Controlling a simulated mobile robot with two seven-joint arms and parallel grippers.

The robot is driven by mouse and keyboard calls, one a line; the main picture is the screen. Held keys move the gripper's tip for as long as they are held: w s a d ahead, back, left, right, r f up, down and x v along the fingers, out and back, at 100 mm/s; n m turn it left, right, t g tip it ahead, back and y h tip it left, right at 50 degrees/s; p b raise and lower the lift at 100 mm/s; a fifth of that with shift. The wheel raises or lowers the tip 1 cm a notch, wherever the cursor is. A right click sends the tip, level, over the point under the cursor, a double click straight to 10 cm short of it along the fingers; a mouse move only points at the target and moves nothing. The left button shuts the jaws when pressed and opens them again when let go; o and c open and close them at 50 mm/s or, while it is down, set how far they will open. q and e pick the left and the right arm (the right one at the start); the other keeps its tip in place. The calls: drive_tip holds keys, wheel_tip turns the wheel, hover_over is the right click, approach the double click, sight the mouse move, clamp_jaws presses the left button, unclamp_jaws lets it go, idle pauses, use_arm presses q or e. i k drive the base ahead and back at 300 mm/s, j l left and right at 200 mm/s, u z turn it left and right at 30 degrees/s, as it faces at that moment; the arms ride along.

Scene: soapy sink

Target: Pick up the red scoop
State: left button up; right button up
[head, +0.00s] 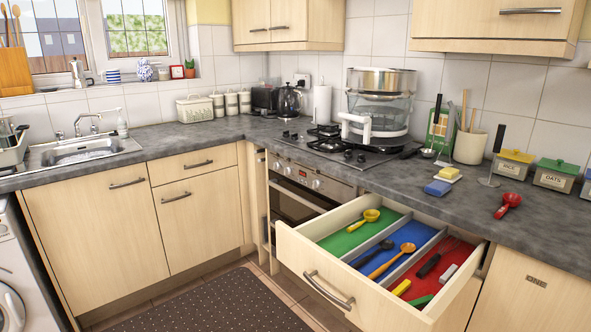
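The red scoop (508,204) lies on the grey worktop on the right side of the head view, in front of the canisters and behind the open drawer. It looks like a small red measuring scoop with a short handle. Nothing covers it. Neither of my grippers shows in the head view.
An open drawer (424,321) juts out below the scoop, with green, blue and red compartments holding utensils. Worktop around the scoop is clear.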

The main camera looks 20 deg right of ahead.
sight(509, 199)
drive_tip(key=z, duration=1.8)
